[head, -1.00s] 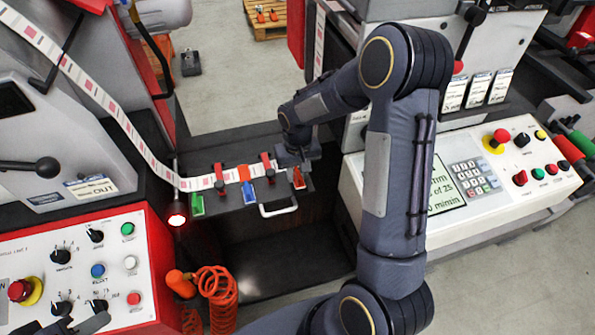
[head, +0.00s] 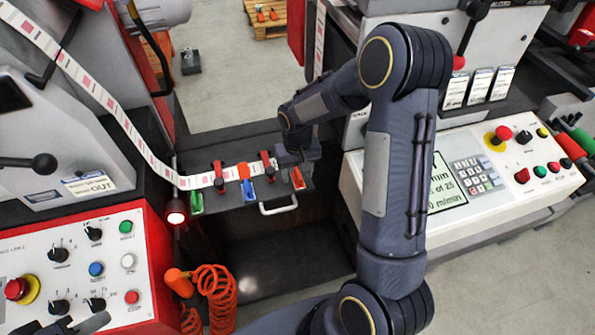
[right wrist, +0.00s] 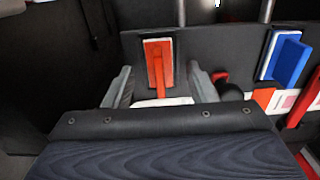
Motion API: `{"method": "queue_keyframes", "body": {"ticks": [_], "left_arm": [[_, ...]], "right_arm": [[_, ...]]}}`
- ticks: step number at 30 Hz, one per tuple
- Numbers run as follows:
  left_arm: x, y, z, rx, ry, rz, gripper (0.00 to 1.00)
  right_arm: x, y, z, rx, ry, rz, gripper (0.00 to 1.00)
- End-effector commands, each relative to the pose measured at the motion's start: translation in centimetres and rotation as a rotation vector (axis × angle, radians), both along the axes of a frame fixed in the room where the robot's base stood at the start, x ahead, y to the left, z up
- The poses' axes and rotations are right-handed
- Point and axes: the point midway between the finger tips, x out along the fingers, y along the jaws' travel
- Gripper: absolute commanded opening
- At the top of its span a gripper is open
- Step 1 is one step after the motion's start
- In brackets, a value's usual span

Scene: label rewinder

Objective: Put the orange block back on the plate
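The dark plate (head: 229,201) carries the label strip (head: 203,181). The orange block (head: 297,178) shows at the plate's right end, right of the blue block (head: 249,191). In the right wrist view the orange block (right wrist: 159,62) is upright in the picture, with a pale rim, against the dark plate (right wrist: 215,48). My right gripper (right wrist: 159,82) is open, one finger on each side of the block, with gaps on both sides. In the head view my right gripper (head: 291,160) is just behind the block, partly hidden by its own wrist. My left gripper (head: 88,322) is at the bottom left, fingers apart, empty.
Red clamps (head: 219,176) hold the strip, and a green block (head: 196,202) lies at the plate's left. A white handle (head: 279,207) sticks out in front. Control panels (head: 95,262) stand on both sides. An orange coiled hose (head: 214,290) hangs below.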

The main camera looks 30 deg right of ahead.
Motion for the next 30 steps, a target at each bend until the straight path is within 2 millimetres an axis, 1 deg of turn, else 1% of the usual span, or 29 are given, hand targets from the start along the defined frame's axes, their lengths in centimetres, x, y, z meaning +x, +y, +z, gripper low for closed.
{"method": "queue_keyframes", "body": {"ticks": [5,8,11,15,18,21,24,30], "left_arm": [[0.0,0.0,0.0,0.0,0.0,0.0,0.36],[0.0,0.0,0.0,0.0,0.0,0.0,0.36],[0.0,0.0,0.0,0.0,0.0,0.0,0.36],[0.0,0.0,0.0,0.0,0.0,0.0,0.36],[0.0,0.0,0.0,0.0,0.0,0.0,0.36],[0.0,0.0,0.0,0.0,0.0,0.0,0.36],[0.0,0.0,0.0,0.0,0.0,0.0,0.36],[0.0,0.0,0.0,0.0,0.0,0.0,0.36]], "right_arm": [[0.0,0.0,0.0,0.0,0.0,0.0,0.52],[0.0,0.0,0.6,0.0,-0.002,0.0,0.52],[0.1,0.0,2.1,0.0,-0.004,-0.001,0.52],[0.1,0.0,4.6,0.0,-0.005,-0.001,0.52],[0.1,0.0,6.1,0.0,-0.004,0.0,0.52],[0.1,0.0,7.2,0.001,-0.002,0.0,0.52],[0.0,0.0,7.7,0.001,-0.001,0.0,0.52],[-0.1,0.0,8.0,0.002,-0.004,0.0,0.52]]}}
